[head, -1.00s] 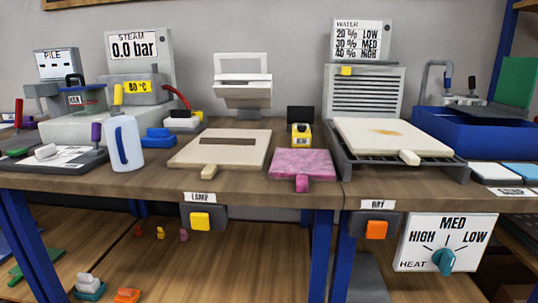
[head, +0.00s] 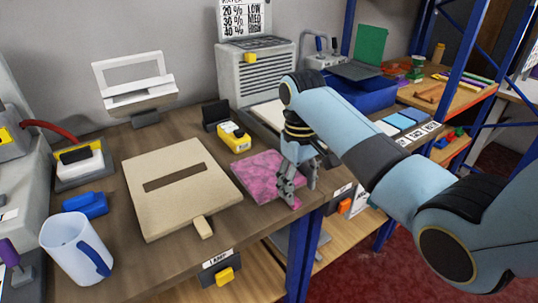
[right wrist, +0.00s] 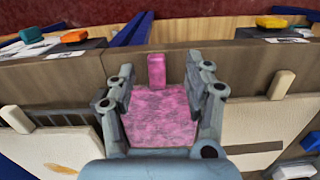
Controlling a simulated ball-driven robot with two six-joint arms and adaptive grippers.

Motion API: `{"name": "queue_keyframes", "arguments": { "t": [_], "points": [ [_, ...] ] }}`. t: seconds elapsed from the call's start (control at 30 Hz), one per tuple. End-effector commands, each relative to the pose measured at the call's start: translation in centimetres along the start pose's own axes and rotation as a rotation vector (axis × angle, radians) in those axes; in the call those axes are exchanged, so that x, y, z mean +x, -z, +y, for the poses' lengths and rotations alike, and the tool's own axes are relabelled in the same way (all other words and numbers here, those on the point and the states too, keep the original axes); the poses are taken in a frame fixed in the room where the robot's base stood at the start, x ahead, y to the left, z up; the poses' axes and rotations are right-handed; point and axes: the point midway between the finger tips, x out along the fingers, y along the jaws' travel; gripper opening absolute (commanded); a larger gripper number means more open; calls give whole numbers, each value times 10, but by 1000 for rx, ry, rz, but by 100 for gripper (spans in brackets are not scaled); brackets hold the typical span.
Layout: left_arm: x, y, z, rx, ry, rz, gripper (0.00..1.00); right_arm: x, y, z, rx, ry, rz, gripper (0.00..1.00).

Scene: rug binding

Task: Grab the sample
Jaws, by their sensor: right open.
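The sample is a flat pink mottled square (head: 258,172) with a pink tab handle at its front edge. It lies on the wooden bench near the front edge. My right gripper (head: 300,188) is over the sample's front right part, pointing down, and partly hides the handle. In the right wrist view the sample (right wrist: 160,115) shows between the two spread fingers, with its tab (right wrist: 156,70) standing upright between and just beyond the fingertips. The gripper is open and holds nothing. My left gripper is out of view.
A cream board (head: 180,215) with a dark slot lies left of the sample. A yellow device (head: 234,138) stands just behind it. A grey louvred dryer (head: 256,75) and a blue bin (head: 365,92) are farther back. A jug (head: 72,248) stands at front left.

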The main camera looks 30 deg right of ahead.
Motion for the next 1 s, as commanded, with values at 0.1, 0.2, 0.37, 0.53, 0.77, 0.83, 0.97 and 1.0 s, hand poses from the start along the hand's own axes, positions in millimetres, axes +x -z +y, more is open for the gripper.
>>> {"name": "queue_keyframes", "arguments": {
  "t": [0.1,0.2,0.37,0.53,0.77,0.83,0.97,1.0],
  "points": [
    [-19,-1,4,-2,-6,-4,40,-46,20,2,0,-5,55,52],
    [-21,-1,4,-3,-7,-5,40,-48,27,3,0,-6,70,52],
    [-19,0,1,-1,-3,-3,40,-19,29,3,1,-6,71,52],
    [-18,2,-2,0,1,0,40,-1,31,3,1,-7,74,52],
    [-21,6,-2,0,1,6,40,27,33,4,1,-6,70,52],
    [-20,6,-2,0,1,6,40,39,34,4,0,-6,72,52],
    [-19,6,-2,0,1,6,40,52,35,4,0,-7,74,52],
    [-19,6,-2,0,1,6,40,53,35,4,0,-7,74,52]
  ]
}}
